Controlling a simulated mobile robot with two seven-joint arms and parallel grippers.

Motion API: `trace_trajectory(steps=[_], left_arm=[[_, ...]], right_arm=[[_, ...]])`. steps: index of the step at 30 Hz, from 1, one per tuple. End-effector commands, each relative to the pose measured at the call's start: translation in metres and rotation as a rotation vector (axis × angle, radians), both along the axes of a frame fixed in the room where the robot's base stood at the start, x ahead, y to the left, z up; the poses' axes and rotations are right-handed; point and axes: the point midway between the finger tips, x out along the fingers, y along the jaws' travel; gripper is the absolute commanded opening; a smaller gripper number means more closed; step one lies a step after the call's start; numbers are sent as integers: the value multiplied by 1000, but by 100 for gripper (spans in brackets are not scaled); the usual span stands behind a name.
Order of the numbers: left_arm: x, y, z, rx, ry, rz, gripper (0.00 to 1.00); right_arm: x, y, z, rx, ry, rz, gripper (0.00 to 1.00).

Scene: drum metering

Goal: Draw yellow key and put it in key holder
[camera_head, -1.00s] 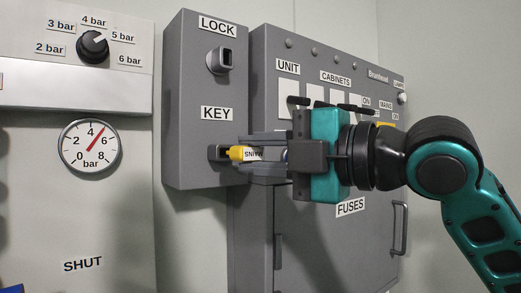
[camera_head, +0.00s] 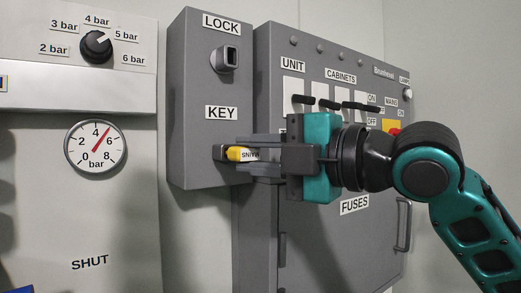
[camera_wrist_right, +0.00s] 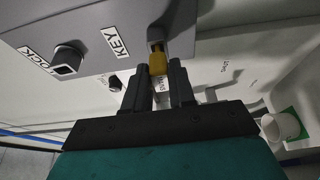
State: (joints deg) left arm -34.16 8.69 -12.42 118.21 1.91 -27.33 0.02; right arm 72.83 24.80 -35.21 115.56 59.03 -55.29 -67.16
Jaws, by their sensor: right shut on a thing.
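The yellow key (camera_head: 235,154) has its yellow end at the slot below the KEY label on the grey lock box (camera_head: 190,100). My right gripper (camera_head: 250,154) is shut on the key, with a white lettered tag between its fingers. In the right wrist view the yellow key (camera_wrist_right: 157,64) shows between the fingertips (camera_wrist_right: 158,80), up against the holder under the KEY label. I cannot tell how deep it sits in the slot. A square socket (camera_head: 225,59) below the LOCK label looks empty. My left gripper is not in view.
A fuse cabinet (camera_head: 320,245) with several black switch handles (camera_head: 330,102) stands right of the lock box, behind my right arm. On the left are a pressure gauge (camera_head: 95,147) and a selector knob (camera_head: 97,45).

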Motion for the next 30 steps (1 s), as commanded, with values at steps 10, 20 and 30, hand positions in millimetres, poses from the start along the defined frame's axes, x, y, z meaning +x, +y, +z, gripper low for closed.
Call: trace_trajectory(steps=[10, 20, 30], left_arm=[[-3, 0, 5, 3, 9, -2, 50], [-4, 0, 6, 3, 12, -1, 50], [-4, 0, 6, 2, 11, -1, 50]], right_arm=[[7, 5, 1, 1, 1, 1, 0], [11, 8, 0, 0, 0, 0, 38], [10, 8, 0, 0, 0, 0, 54]])
